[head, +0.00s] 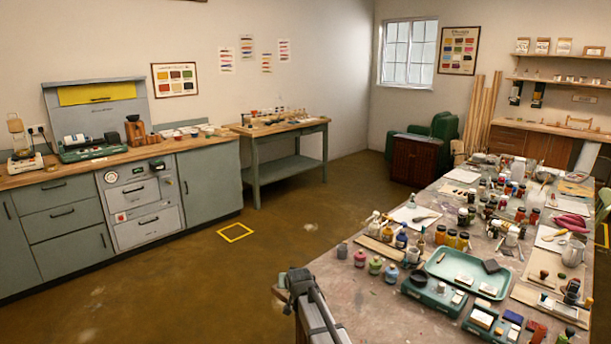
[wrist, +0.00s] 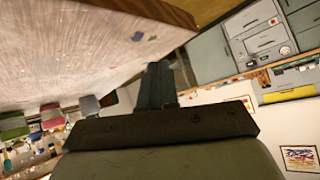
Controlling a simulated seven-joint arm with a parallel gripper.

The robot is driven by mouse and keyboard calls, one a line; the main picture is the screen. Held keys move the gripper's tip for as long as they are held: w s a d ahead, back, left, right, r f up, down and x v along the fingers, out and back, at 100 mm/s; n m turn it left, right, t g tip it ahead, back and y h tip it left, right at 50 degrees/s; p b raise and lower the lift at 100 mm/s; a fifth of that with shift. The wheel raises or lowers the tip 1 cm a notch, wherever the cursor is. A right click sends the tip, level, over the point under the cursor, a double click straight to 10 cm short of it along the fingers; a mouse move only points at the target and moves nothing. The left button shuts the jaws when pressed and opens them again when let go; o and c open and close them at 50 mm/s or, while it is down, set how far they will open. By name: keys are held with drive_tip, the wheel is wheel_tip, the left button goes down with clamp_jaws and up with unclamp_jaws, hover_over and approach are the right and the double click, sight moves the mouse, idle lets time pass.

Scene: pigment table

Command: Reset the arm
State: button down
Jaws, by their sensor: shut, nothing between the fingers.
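My gripper (wrist: 160,72) shows in the wrist view with its two dark fingers together and nothing between them. It is near the paint-marked worktable (wrist: 85,40), which fills the upper left of that tilted view. In the head view, part of my arm rises at the bottom middle, by the near left corner of the worktable (head: 345,290). The fingertips cannot be made out there. No object touches the fingers in the wrist view.
The worktable holds small paint jars (head: 375,265), a green tray (head: 467,268), bottles and papers, mostly right of my arm. A grey-green cabinet bench (head: 65,225) and a side table (head: 290,165) stand along the wall. The brown floor (head: 190,280) between is open.

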drive_tip(key=s+a+f+n+y, duration=0.1)
drive_tip(key=s+a+f, duration=0.5)
drive_tip(key=a+f, duration=0.1)
drive_tip(key=s+d+f+g+h, duration=0.2)
drive_tip(key=s+d+f+g, duration=0.2)
drive_tip(key=s+d+f, duration=0.75)
drive_tip(key=s+d+f+g+h, duration=0.1)
drive_tip(key=s+d+f+g, duration=0.4)
drive_tip(key=s+d+f, duration=0.7)
drive_tip(key=s+d+f+g, duration=0.2)
drive_tip(key=s, duration=0.9)
drive_tip(key=s+d+f+g, duration=0.2)
drive_tip(key=s+f+g, duration=0.1)
drive_tip(key=s, duration=0.8)
drive_tip(key=s+d+f+m+g, duration=0.1)
drive_tip(key=s+d+f+g, duration=0.1)
drive_tip(key=s, duration=0.9)
drive_tip(key=shift+s+f, duration=0.25)
